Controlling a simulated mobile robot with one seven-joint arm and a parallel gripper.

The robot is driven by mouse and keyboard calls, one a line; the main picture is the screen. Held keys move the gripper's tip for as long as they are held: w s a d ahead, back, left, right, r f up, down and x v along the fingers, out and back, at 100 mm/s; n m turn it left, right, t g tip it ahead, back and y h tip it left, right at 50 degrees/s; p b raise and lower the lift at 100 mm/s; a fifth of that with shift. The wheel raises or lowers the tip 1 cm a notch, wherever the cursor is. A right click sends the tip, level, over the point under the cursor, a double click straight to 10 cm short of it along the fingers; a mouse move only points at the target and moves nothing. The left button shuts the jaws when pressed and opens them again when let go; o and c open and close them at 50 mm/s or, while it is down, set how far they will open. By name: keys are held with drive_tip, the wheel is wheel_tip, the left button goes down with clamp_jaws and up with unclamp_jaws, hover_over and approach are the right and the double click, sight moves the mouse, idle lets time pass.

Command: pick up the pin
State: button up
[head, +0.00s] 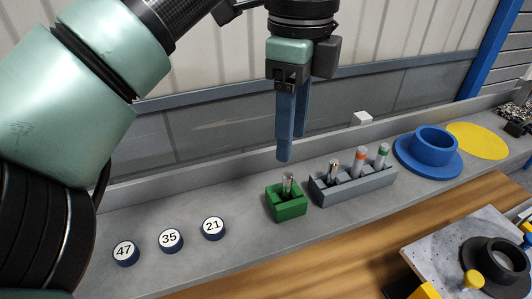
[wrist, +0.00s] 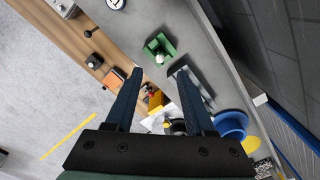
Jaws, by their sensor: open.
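A short metallic pin (head: 288,183) stands upright in a small green holder (head: 288,208) on the grey bench. The pin's pale end (wrist: 159,59) and the green holder (wrist: 166,42) also show in the wrist view, ahead of the fingertips. A grey rack (head: 355,191) to the right holds three more upright pins: a plain metallic one (head: 333,169), an orange-banded one (head: 358,162) and a green-banded one (head: 382,156). My gripper (head: 291,147) points down with its blue fingers apart and empty. In the head view it appears above the green holder, not touching the pin.
Three round dark buttons marked 47 (head: 125,253), 35 (head: 170,240) and 21 (head: 213,228) sit left of the green holder. A blue flanged ring (head: 434,140) and a yellow disc (head: 478,140) lie to the right. A wall runs behind the bench.

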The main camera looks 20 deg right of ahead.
sight(288, 175)
wheel_tip(288, 175, down, 9)
drive_tip(key=shift+f+p, duration=0.1)
drive_tip(key=shift+p, duration=0.7)
clamp_jaws()
